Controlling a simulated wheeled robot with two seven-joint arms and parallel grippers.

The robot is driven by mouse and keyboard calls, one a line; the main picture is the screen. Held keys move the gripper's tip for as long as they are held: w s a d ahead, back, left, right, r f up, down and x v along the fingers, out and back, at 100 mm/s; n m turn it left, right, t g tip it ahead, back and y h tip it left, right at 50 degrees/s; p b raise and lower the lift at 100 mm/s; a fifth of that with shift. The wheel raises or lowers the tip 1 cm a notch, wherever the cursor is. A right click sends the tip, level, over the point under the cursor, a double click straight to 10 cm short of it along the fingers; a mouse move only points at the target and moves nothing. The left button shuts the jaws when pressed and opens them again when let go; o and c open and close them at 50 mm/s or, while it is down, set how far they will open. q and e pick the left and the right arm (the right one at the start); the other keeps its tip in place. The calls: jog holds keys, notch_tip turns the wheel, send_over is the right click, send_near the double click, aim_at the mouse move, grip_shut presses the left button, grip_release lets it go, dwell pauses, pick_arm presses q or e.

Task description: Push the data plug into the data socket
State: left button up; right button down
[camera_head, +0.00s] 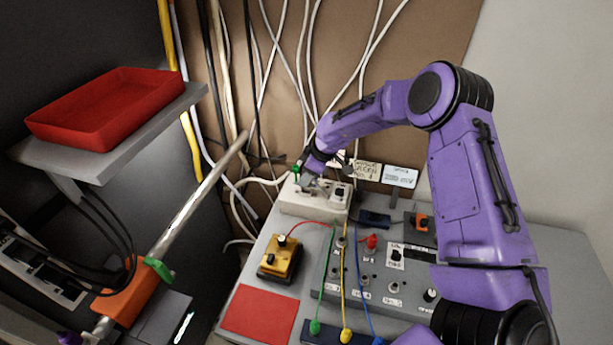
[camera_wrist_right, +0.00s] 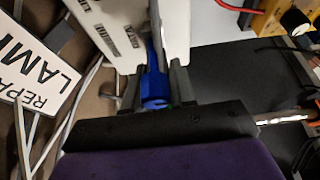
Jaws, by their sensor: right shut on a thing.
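In the right wrist view the right gripper (camera_wrist_right: 155,92) is shut on a blue plug (camera_wrist_right: 155,88), which I take for the data plug. The box and gripper overlap there, so I cannot tell whether the plug touches or enters a socket. My left gripper is not in view.
A yellow box (camera_head: 280,258) and a red mat (camera_head: 260,313) lie on the bench. A grey panel (camera_head: 375,280) with knobs and coloured leads is at the right. Signs (camera_head: 399,177) stand behind the white box. White cables hang on the wall. A red tray (camera_head: 105,108) sits on a shelf.

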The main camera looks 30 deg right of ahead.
jog(key=shift+f+b, duration=1)
jog(key=shift+f, duration=0.3)
jog(key=c, duration=0.8)
grip_release()
jog(key=shift+c, duration=0.2)
jog(key=b+v, duration=0.1)
jog(key=v, duration=0.8)
jog(key=shift+r+b, duration=0.15)
jog(key=shift+b, duration=0.15)
jog(key=shift+s+d+r, duration=0.15)
jog(key=shift+d+r, duration=0.05)
jog(key=shift+r, duration=0.3)
